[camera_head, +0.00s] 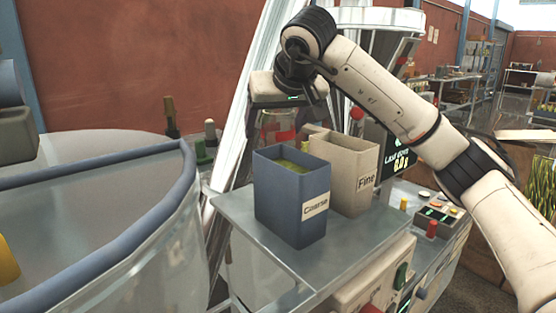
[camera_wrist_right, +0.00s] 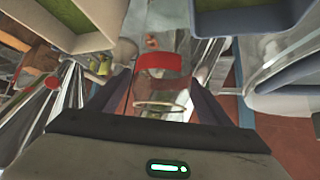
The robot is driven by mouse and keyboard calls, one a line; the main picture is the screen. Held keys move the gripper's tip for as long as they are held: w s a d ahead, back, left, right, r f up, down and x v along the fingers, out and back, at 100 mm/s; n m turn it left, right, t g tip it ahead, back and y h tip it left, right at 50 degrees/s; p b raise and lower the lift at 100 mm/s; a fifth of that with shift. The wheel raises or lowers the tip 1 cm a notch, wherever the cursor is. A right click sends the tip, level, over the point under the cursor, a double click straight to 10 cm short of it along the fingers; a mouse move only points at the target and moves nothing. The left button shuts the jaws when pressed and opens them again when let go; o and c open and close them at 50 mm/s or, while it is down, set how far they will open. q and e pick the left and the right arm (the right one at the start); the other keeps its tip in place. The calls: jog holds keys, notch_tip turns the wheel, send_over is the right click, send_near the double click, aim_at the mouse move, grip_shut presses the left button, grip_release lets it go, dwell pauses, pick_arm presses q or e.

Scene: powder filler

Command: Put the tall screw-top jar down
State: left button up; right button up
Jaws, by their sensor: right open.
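The tall screw-top jar (camera_head: 277,124) is clear with a red band. It stands roughly upright behind the blue bin in the head view, its lower part and base hidden. In the wrist view the jar (camera_wrist_right: 160,88) lies between the fingers, its round rim nearest the palm and the red band beyond. My right gripper (camera_head: 287,108) is above and around the jar's upper part. Its fingers (camera_wrist_right: 160,78) are open on either side of it. I cannot tell what the jar rests on.
A blue bin (camera_head: 284,212) marked Coarse and a cream bin (camera_head: 357,187) marked Fine stand on a metal shelf (camera_head: 318,265), close in front of the jar. A display (camera_head: 396,158) and a control box (camera_head: 437,219) are to the right. A large blue-rimmed clear vessel (camera_head: 185,230) fills the left.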

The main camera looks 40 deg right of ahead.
jog(key=shift+r, duration=0.1)
jog(key=c, duration=1.2)
jog(key=shift+c, duration=0.2)
jog(key=shift+r, duration=0.1)
